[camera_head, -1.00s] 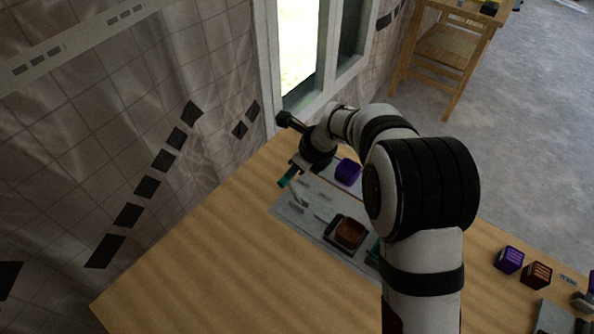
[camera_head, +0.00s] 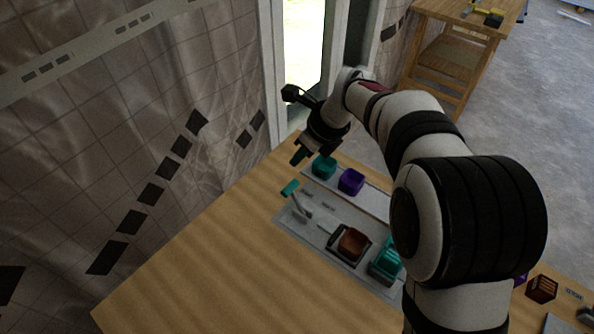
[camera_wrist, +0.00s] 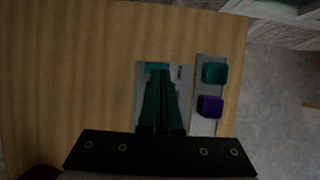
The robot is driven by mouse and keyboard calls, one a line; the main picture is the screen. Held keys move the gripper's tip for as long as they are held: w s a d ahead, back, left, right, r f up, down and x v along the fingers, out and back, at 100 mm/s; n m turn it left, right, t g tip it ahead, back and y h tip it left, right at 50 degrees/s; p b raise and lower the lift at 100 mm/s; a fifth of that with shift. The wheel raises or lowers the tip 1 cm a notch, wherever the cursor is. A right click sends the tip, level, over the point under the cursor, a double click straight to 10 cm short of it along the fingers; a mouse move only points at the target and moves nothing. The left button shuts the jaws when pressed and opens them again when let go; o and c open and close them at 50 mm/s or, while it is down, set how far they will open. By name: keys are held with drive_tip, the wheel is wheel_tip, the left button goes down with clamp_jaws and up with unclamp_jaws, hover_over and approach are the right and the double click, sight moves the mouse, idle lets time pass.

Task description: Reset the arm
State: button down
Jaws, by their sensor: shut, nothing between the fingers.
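My gripper (camera_head: 300,157) is shut and empty, raised above the far part of the wooden table. In the wrist view its dark fingers (camera_wrist: 160,85) lie together over the grey panel (camera_wrist: 142,72). The panel (camera_head: 285,217) lies flat on the table in the head view. A lever with a teal handle (camera_head: 290,188) stands up from the panel's left end, apart from the fingers. A brown block (camera_head: 353,242) sits in a dark holder on the panel. A teal block (camera_head: 386,259) is at the panel's right, partly hidden by my arm.
A teal cube (camera_head: 324,167) and a purple cube (camera_head: 351,181) rest on a grey strip (camera_head: 376,202) behind the panel. A dark brown cube (camera_head: 541,289) is at the right. The tiled wall (camera_head: 70,150) and window frame (camera_head: 278,80) border the table. Bare wood (camera_head: 215,250) lies front left.

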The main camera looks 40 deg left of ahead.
drive_tip(key=s+d+r+n+h, duration=0.1)
drive_tip(key=s+d+r+n, duration=0.15)
drive_tip(key=d, duration=0.75)
drive_tip(key=s+d+r+n+h, duration=0.1)
drive_tip(key=d+r+n, duration=0.25)
drive_tip(key=d, duration=0.65)
drive_tip(key=s+d+f+n, duration=0.1)
drive_tip(key=s+d+n, duration=0.2)
drive_tip(key=s+d, duration=0.5)
drive_tip(key=s+d+f+n+h, duration=0.1)
drive_tip(key=s+d+f+n, duration=0.1)
drive_tip(key=s+d, duration=0.6)
drive_tip(key=shift+s+f+n, duration=0.15)
drive_tip(key=shift+s+n, duration=0.55)
drive_tip(key=shift+s, duration=0.3)
